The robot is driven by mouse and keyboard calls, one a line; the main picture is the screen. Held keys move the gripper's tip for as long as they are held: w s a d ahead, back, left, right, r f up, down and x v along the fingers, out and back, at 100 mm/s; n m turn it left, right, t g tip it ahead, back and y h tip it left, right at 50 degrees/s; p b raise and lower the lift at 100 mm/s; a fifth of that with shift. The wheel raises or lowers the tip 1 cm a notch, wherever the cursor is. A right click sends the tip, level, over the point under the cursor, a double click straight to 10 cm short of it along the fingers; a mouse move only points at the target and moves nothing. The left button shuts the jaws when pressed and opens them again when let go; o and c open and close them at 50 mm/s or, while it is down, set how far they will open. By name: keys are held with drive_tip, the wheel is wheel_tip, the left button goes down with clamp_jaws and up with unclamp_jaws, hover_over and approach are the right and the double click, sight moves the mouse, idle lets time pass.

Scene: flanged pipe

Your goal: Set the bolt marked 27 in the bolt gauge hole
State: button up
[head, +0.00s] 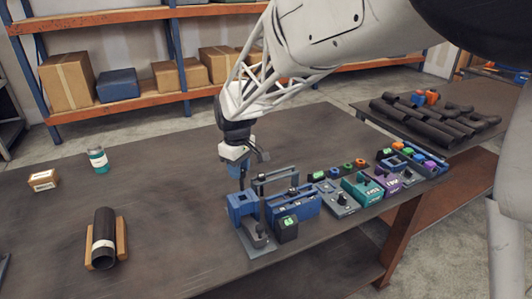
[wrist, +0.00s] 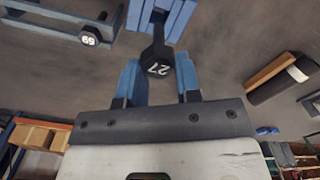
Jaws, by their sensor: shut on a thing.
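My gripper (head: 236,172) hangs above the blue blocks near the middle of the table. Its two blue fingers (wrist: 158,72) are shut on the bolt marked 27 (wrist: 157,62), a black hex-headed bolt with white digits. In the wrist view, the bolt's shank runs up toward a slotted blue block (wrist: 178,18); I cannot tell whether it is inside or only in front. In the head view a blue block (head: 240,206) stands just below my gripper, probably the bolt gauge, but its hole is not clear. The held bolt is hard to make out there.
A bolt marked 69 (wrist: 90,38) sits in a rack in the wrist view. A dark stand (head: 256,240) and a green-labelled box (head: 287,229) are close by. Labelled blocks (head: 362,188) crowd the right. A pipe (head: 104,232) lies in a cradle at left. The table between is clear.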

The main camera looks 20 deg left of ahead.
drive_tip(key=shift+f, duration=0.1)
drive_tip(key=shift+f, duration=1.05)
drive_tip(key=shift+f, duration=0.2)
drive_tip(key=shift+f, duration=1.5)
drive_tip(key=shift+f, duration=1.25)
idle(0.9)
drive_tip(key=o, duration=1.5)
drive_tip(key=shift+c, duration=0.2)
drive_tip(key=shift+r, duration=0.15)
